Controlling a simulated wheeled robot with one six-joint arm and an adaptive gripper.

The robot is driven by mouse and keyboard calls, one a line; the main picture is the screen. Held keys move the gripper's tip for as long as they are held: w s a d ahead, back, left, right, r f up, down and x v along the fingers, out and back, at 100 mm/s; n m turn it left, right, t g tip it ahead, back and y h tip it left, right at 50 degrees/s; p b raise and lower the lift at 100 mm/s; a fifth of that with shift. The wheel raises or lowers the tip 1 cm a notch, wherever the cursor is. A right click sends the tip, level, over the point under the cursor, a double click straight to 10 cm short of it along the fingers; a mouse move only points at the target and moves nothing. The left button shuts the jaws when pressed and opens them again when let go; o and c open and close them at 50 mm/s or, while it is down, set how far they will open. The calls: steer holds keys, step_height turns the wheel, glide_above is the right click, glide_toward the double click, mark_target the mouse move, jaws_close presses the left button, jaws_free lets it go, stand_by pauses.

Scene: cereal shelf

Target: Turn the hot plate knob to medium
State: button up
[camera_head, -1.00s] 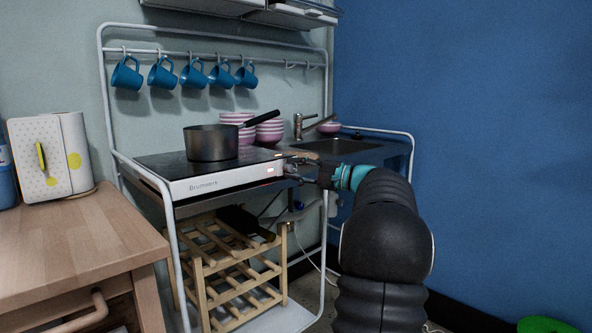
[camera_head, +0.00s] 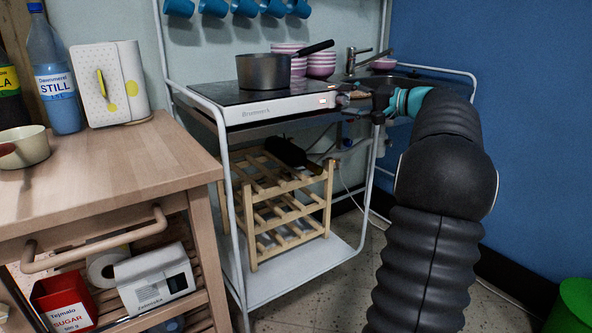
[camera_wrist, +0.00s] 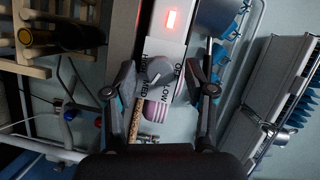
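The hot plate (camera_head: 285,110) is a black-topped unit with a white front, on the metal kitchen stand. Its grey round knob (camera_wrist: 158,70) shows in the wrist view on the white panel, with OFF, LOW and MED lettering around it. The exact setting of its pointer is hard to read. My gripper (camera_wrist: 160,82) is open, with one finger on each side of the knob and gaps visible between. In the head view my gripper (camera_head: 366,100) is at the right end of the hot plate front, and it largely hides the knob there.
A saucepan (camera_head: 263,72) stands on the hot plate with its handle to the right. A red light (camera_wrist: 171,20) glows on the panel. A wooden rack (camera_head: 285,215) with a dark bottle is below. A wooden cart (camera_head: 110,180) stands at left. The sink (camera_head: 420,80) is at right.

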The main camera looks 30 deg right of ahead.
steer(key=n+h, duration=0.1)
steer(key=n, duration=0.1)
steer(key=n+g+b, duration=0.1)
steer(key=n, duration=0.1)
steer(key=shift+a+h, duration=0.15)
steer(key=shift+h, duration=0.25)
steer(key=shift+a+n+h+b, duration=0.1)
steer(key=shift+n+h+b, duration=0.5)
steer(key=shift+n+b, duration=0.4)
steer(key=n+h+b, duration=0.2)
steer(key=n, duration=0.1)
steer(key=shift+a+r+g, duration=0.1)
steer(key=shift+a+g, duration=0.05)
steer(key=shift+g, duration=0.15)
steer(key=n+h+b, duration=0.2)
steer(key=n, duration=0.1)
steer(key=shift+a, duration=0.15)
steer(key=v, duration=1.4)
steer(key=a+f+g+p, duration=0.1)
steer(key=a+f, duration=0.3)
steer(key=a, duration=0.4)
steer(key=s+a+f+m+g+p, duration=0.1)
steer(key=a+f+g, duration=0.1)
steer(key=a+f, duration=0.3)
steer(key=s+a+f+m+g+p, duration=0.1)
steer(key=a+f, duration=0.4)
steer(key=a, duration=0.7)
steer(key=shift+f+g+y, duration=0.2)
steer(key=shift+g+y, duration=0.2)
